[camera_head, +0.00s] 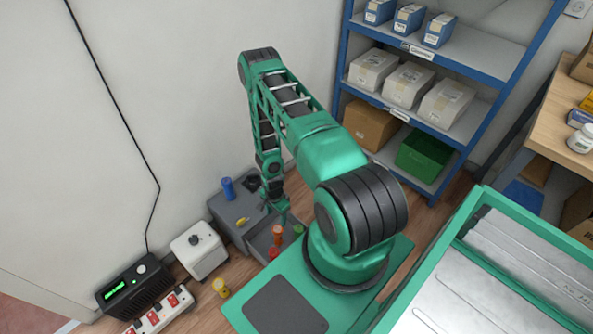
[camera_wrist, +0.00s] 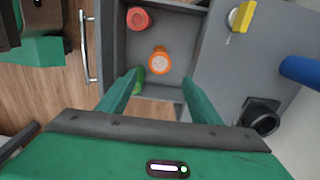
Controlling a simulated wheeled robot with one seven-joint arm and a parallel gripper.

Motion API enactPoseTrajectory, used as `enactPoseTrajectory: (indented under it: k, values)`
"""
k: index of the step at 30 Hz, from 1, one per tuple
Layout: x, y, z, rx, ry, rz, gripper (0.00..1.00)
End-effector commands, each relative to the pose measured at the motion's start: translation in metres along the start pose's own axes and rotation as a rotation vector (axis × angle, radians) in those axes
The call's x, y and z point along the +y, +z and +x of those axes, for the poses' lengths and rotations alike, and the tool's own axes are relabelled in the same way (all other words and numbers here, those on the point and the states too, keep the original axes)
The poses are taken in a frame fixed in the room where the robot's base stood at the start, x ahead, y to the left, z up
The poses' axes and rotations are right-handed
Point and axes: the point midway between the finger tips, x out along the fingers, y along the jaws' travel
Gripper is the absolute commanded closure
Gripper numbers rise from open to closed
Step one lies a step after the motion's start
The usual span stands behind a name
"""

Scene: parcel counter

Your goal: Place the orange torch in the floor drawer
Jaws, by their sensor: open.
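The orange torch (camera_head: 277,234) is within the open grey floor drawer (camera_wrist: 197,40), seen nearly end-on as a round orange shape (camera_wrist: 160,60) in the wrist view. It looks upright; its base is hidden. My gripper (camera_wrist: 160,79) is open above the drawer, its fingers pointing toward the torch, with a visible gap on either side. In the head view my gripper (camera_head: 282,209) is small, just above the torch. A red object (camera_wrist: 139,19) and a green object (camera_wrist: 139,82) are also in the drawer; my left finger partly covers the green one.
The grey cabinet top carries a blue cylinder (camera_head: 228,188), a yellow object (camera_head: 242,222) and a black object (camera_wrist: 262,112). A white box (camera_head: 199,250), a yellow can (camera_head: 220,287) and a power strip (camera_head: 158,312) are on the floor at left. Blue shelving (camera_head: 430,131) stands behind.

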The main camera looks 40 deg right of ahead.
Motion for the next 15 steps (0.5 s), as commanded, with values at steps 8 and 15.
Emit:
enactPoseTrajectory:
  k: [8,15]
  values:
    - [-0.037,-0.033,-0.091,0.042,0.007,-0.126,0.41]
    - [-0.055,-0.058,-0.2,0.079,0.031,-0.267,0.41]
